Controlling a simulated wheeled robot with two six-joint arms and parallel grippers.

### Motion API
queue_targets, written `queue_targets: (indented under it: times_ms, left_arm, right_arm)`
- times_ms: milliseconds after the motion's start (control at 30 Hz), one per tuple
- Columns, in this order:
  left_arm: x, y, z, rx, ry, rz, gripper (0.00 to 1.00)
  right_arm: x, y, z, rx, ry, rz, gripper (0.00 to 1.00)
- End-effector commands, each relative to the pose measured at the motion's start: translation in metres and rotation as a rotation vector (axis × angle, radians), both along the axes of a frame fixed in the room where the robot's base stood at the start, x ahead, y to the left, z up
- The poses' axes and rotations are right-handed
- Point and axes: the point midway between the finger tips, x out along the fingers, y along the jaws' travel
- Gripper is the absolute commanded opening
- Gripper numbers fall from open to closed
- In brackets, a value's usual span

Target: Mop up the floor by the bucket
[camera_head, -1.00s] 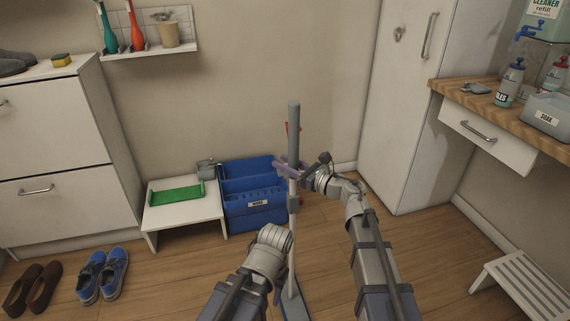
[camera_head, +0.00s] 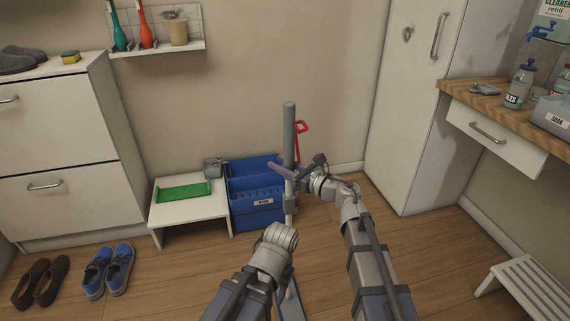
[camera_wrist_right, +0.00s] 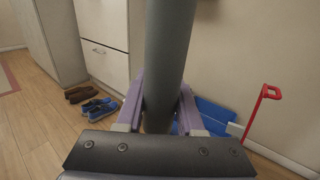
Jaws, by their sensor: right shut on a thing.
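The mop's handle (camera_head: 289,135) stands nearly upright, with a thick grey upper part and a thinner pale pole below. My right gripper (camera_head: 290,172) is shut around the grey part. It also shows in the right wrist view, with its purple fingers (camera_wrist_right: 160,105) on both sides of the handle. A strip of the mop's blue head (camera_head: 291,308) shows at the bottom edge, between my arms. My left wrist is beside the lower pole; its fingers are hidden. The blue bucket (camera_head: 257,212), with a white label, stands on the floor behind the mop. I cannot make out a spill.
A low white stool (camera_head: 190,213) with a green tray stands left of the bucket. A red-handled tool (camera_head: 301,128) leans behind the mop. Blue shoes (camera_head: 109,270) and brown shoes (camera_head: 41,284) sit at left. A slatted stool (camera_head: 526,288) stands at right.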

Motion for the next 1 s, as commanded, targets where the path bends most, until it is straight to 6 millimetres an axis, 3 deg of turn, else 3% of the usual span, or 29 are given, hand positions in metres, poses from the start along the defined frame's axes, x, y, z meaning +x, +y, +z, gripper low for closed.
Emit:
queue_targets:
  times_ms: [600, 1000]
  left_arm:
    - [0.000, 0.000, 0.000, 0.000, 0.000, 0.000, 0.50]
    - [0.000, 0.000, 0.000, 0.000, 0.000, 0.000, 0.50]
  right_arm:
    - [-0.008, 0.025, 0.001, 0.001, 0.000, 0.001, 0.00]
    - [-0.009, 0.026, 0.001, 0.001, 0.000, 0.000, 0.00]
